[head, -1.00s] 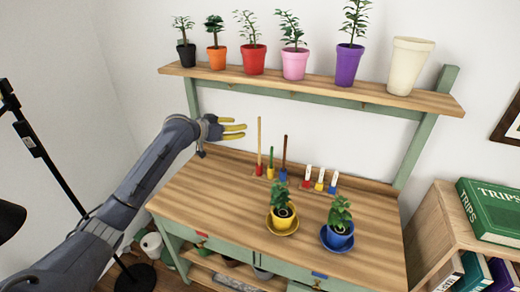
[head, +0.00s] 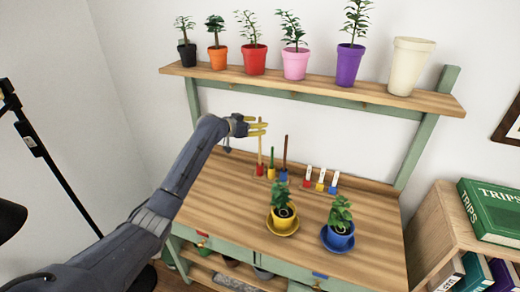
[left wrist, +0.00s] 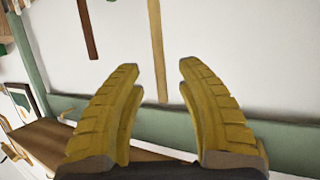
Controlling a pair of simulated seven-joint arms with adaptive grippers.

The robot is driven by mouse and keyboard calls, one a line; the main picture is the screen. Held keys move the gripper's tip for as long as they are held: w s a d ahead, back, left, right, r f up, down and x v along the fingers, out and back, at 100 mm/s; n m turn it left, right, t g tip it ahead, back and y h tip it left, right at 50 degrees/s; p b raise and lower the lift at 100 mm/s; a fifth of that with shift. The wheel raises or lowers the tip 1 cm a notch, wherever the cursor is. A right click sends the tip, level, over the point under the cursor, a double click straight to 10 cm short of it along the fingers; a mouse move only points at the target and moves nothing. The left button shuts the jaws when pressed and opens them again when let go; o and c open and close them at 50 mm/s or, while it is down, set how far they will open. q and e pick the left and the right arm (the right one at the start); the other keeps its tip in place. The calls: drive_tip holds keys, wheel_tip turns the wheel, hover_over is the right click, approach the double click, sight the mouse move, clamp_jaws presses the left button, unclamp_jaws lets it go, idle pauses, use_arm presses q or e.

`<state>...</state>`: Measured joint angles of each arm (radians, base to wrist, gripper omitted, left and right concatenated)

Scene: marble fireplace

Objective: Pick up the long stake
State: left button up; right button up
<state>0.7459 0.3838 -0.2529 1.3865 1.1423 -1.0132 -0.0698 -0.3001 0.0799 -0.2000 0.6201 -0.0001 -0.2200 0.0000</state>
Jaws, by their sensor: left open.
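The long stake (head: 259,152) is a thin, light wooden stick standing upright in a red block (head: 259,171) at the back of the workbench. My left gripper (head: 261,126), with yellow fingers, is open at the stake's upper end in the head view. In the left wrist view the long stake (left wrist: 157,40) lines up with the gap between the open fingers of the left gripper (left wrist: 160,64), and its tip shows between them. The fingers appear clear of it; I cannot tell its exact depth. My right gripper is not in view.
A short green stake (head: 271,159) and a brown stake (head: 285,155) stand just right of it. Small labelled markers (head: 320,181) stand farther right. A yellow pot (head: 283,216) and a blue pot (head: 340,236) are in front. A shelf (head: 300,84) with potted plants is above.

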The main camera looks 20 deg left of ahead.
use_arm(q)
drive_tip(key=shift+x, duration=1)
drive_tip(key=shift+a, duration=0.1)
drive_tip(key=shift+c, duration=0.3)
clamp_jaws()
